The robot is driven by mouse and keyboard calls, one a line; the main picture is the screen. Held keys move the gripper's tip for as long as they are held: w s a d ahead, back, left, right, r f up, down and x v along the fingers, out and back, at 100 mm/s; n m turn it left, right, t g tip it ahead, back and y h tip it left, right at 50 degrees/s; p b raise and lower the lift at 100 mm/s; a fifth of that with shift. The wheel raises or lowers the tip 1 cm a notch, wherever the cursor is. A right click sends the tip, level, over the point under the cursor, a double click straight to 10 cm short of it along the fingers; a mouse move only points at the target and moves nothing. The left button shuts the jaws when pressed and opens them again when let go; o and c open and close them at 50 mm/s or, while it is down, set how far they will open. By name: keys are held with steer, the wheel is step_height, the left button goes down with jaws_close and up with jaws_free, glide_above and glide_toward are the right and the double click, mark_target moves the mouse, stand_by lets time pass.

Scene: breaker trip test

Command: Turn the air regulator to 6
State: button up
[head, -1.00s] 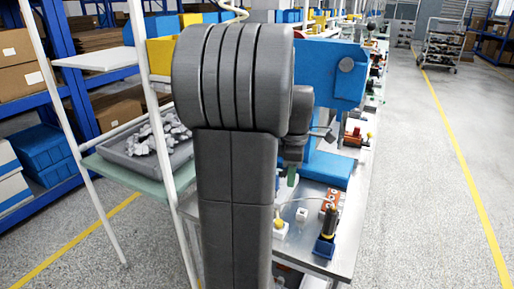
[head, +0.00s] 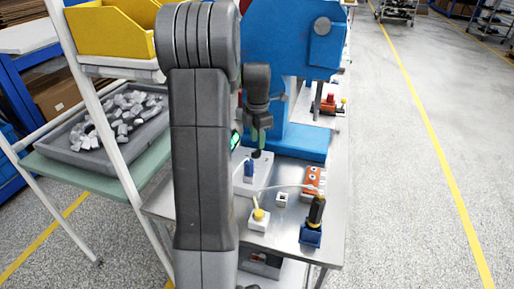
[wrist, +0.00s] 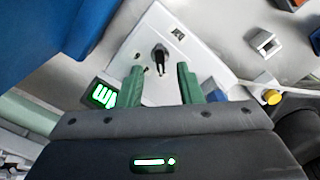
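A white panel (wrist: 140,45) lies below my gripper in the wrist view. A black knob with a pointed end (wrist: 160,57) stands on it. I take this knob for the air regulator, but no label or number can be read. My gripper (wrist: 160,68) is open, its green fingers on either side of the knob in the picture, with nothing between them that I can see held. Whether they touch it cannot be told. In the head view my gripper (head: 261,142) hangs over the panel (head: 263,172) on the metal bench. A lit green display (wrist: 103,95) is partly hidden by my gripper.
A blue part (head: 249,170) stands on the panel. Nearby are a white block with a yellow top (head: 259,218), an orange block (head: 313,180), a small white square (head: 282,199) and a black-handled tool in a blue holder (head: 312,233). A blue machine (head: 290,45) rises behind.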

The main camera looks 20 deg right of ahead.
mark_target(256, 154)
steer(key=shift+f, duration=2.25)
steer(key=shift+c, duration=0.2)
jaws_close()
